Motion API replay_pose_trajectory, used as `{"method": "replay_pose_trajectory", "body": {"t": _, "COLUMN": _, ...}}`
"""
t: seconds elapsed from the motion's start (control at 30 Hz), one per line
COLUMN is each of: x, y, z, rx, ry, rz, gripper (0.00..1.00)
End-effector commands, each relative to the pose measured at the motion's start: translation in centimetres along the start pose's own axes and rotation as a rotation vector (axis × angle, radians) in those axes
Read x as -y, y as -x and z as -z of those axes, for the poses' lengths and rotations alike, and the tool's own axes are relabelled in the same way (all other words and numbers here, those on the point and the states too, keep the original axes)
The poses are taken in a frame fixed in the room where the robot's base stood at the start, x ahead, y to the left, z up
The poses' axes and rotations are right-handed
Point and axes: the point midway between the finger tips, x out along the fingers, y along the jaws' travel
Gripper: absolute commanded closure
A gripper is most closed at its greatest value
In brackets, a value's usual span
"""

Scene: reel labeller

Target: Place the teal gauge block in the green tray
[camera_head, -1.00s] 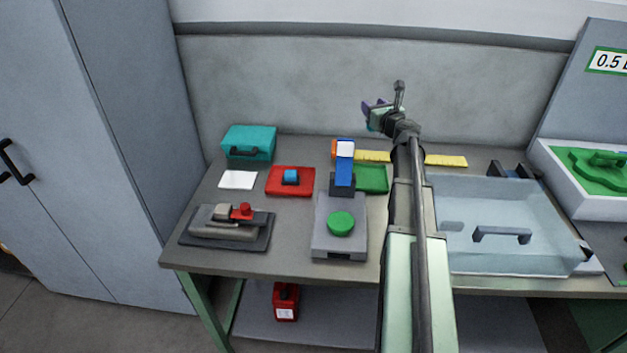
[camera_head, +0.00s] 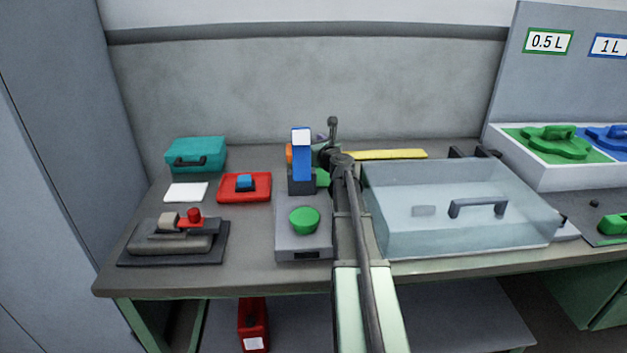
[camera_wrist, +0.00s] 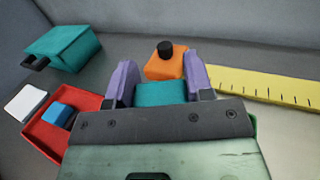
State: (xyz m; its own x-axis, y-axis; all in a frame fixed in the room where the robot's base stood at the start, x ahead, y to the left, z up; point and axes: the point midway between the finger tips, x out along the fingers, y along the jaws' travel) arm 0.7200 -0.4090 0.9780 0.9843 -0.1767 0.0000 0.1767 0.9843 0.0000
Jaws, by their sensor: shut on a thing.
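The teal gauge block (camera_wrist: 162,94) is between the two purple fingers of my gripper (camera_wrist: 158,88) in the wrist view, and the gripper is shut on it. In the head view my gripper (camera_head: 321,137) is mostly hidden behind my arm and the blue upright of the press-like device, and the block cannot be made out. The green tray (camera_head: 323,177) shows only as a small patch between that device and my arm. In the wrist view a green edge (camera_wrist: 254,126) shows beside my gripper body. How high the block is above the tray cannot be told.
An orange block with a black knob (camera_wrist: 166,62) stands just beyond the fingers. A yellow ruler (camera_head: 390,154) lies to the right. A red tray (camera_head: 244,187) holding a blue block, a teal case (camera_head: 196,154) and the blue-and-grey device (camera_head: 304,235) are left. A clear cover (camera_head: 460,210) is right.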

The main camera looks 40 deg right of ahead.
Motion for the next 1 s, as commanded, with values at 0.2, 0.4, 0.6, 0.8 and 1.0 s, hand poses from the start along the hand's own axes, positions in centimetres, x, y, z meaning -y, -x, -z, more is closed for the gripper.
{"method": "replay_pose_trajectory", "body": {"t": 0.2, "x": 0.0, "y": 0.0, "z": 1.4, "rx": 0.0, "ry": 0.0, "rz": 0.0, "gripper": 0.78}}
{"method": "replay_pose_trajectory", "body": {"t": 0.4, "x": 0.0, "y": 0.0, "z": 5.5, "rx": 0.0, "ry": 0.0, "rz": 0.0, "gripper": 0.78}}
{"method": "replay_pose_trajectory", "body": {"t": 0.6, "x": 0.0, "y": 0.0, "z": 5.0, "rx": 0.0, "ry": 0.0, "rz": 0.0, "gripper": 0.78}}
{"method": "replay_pose_trajectory", "body": {"t": 0.8, "x": 0.0, "y": 0.0, "z": 5.5, "rx": 0.0, "ry": 0.0, "rz": 0.0, "gripper": 0.51}}
{"method": "replay_pose_trajectory", "body": {"t": 1.0, "x": 0.0, "y": 0.0, "z": 5.3, "rx": 0.0, "ry": 0.0, "rz": 0.0, "gripper": 0.27}}
